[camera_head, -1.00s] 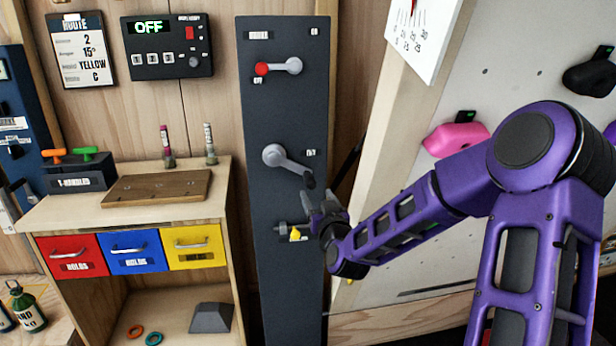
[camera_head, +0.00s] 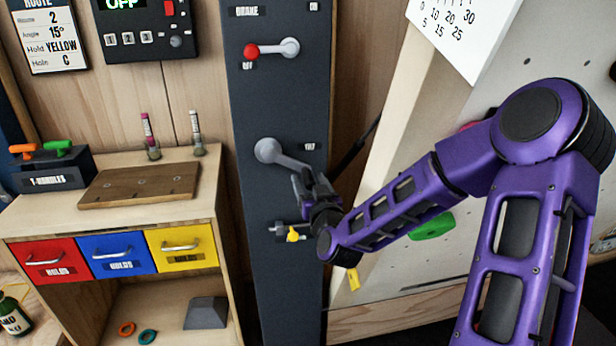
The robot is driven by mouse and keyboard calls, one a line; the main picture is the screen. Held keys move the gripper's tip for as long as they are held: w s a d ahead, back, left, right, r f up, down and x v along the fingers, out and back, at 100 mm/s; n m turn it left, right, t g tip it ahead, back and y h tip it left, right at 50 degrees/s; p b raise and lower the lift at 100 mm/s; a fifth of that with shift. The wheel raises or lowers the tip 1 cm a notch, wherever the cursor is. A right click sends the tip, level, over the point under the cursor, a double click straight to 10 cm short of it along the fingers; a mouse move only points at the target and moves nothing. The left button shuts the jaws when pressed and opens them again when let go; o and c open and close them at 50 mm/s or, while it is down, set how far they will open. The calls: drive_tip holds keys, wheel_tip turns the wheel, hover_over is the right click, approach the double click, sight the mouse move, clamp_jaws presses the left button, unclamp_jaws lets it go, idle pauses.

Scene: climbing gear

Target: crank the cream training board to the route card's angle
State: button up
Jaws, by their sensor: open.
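The route card (camera_head: 45,35) at the top left reads angle 15°, hold yellow, hole C. The crank (camera_head: 268,151) is a grey arm on the dark column (camera_head: 285,105), pointing down and right. My gripper (camera_head: 303,183) is open at the crank's handle end, its fingers beside or around the handle; I cannot tell whether they touch it. The handle is partly hidden by them. The cream training board (camera_head: 540,70) leans at the right, partly behind my purple arm. Its angle scale (camera_head: 465,30) is cut off at the top, and no pointer shows.
Above the crank is the brake lever (camera_head: 275,49), its red knob at the left near an OFF label. A yellow-knobbed pin (camera_head: 292,235) sticks out just below my gripper. A drawer cabinet (camera_head: 225,200) stands left of the column.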

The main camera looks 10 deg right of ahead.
clamp_jaws()
idle(0.4)
idle(1.1)
